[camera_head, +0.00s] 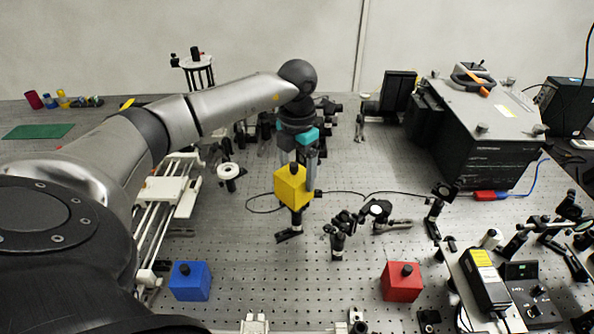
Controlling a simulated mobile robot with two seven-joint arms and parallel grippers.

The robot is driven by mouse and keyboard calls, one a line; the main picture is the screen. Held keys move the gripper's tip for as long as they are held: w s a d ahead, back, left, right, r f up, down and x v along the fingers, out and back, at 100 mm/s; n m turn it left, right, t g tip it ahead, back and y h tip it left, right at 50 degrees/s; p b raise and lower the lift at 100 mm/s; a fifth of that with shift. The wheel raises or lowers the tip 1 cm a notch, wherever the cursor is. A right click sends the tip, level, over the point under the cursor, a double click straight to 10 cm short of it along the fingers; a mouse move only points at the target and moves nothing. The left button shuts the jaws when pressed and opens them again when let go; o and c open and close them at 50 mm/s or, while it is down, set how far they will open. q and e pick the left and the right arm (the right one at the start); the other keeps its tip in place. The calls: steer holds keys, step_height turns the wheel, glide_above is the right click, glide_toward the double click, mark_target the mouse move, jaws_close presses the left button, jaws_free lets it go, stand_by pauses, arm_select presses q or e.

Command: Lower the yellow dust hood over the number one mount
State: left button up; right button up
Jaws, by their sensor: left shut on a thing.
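The yellow dust hood (290,187) is a small cube with a black knob on top, near the middle of the head view. My left gripper (299,163) points down and is shut on the hood at its top. The hood is upright. A black post mount (291,229) shows directly below the hood, its upper part hidden by it. I cannot tell whether the hood is around the mount's top or in front of it. No number is readable on any mount. My right gripper is not in view.
A blue hood (190,282) and a red hood (402,282) stand at the front of the perforated bench. Other black optic mounts (338,240) stand just right of the yellow hood. A white rail stage (165,192) lies left, and a large black box (484,135) stands back right.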

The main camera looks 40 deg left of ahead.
arm_select(q)
steer(key=shift+f, duration=0.2)
steer(key=shift+f+b, duration=1.4)
steer(key=shift+f, duration=0.5)
steer(key=shift+f, duration=0.1)
steer(key=o, duration=1.1)
step_height(320, 180, up, 15)
steer(key=shift+r, duration=0.15)
